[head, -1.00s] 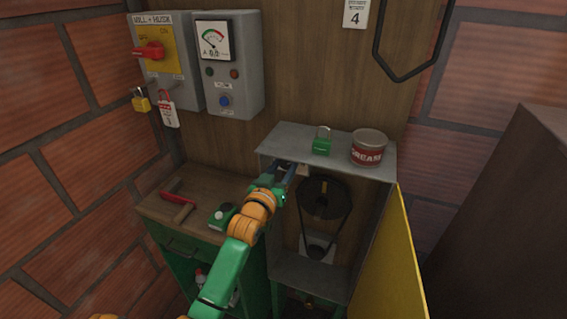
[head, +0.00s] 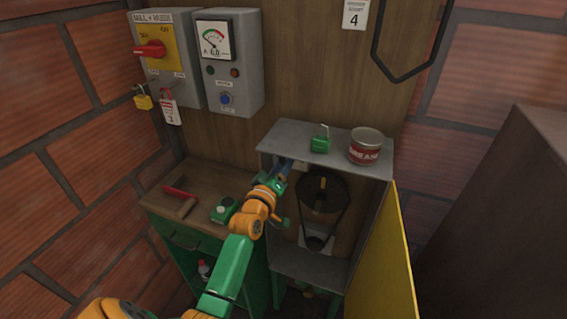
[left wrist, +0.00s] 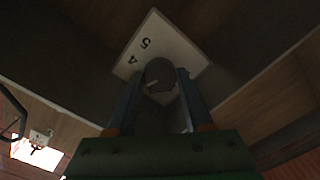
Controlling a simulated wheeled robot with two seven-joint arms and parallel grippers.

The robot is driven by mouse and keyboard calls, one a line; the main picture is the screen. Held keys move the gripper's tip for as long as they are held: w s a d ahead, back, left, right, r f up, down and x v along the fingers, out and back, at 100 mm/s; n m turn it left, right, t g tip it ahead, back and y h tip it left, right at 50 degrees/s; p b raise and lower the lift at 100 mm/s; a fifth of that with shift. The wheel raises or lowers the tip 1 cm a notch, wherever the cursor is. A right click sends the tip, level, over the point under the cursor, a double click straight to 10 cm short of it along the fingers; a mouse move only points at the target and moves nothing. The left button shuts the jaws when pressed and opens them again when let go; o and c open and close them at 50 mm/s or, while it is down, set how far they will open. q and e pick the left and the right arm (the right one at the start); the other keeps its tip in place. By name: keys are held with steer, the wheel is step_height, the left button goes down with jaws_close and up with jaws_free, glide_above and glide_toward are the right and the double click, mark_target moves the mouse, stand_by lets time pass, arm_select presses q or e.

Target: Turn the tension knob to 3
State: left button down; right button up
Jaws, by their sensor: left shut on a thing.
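The tension knob (left wrist: 160,70) is a dark round knob with a pale pointer line, on a white dial plate (left wrist: 190,50). The digits 5 and 4 show on the plate; its other marks are hidden or out of view. My left gripper (left wrist: 160,82) has one blue finger on each side of the knob and is shut on it. In the head view my left gripper (head: 287,166) reaches into the open grey cabinet (head: 285,135), just under its top, and the knob is hidden there. My right gripper is in neither view.
Inside the cabinet a belt runs round a dark pulley (head: 322,193). The yellow door (head: 388,255) stands open at the right. A workbench (head: 165,207) is at the left.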

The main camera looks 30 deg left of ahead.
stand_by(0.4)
arm_select(q)
steer(key=shift+c, duration=1.5)
jaws_free()
steer(key=b+v, duration=0.1)
steer(key=v, duration=0.6)
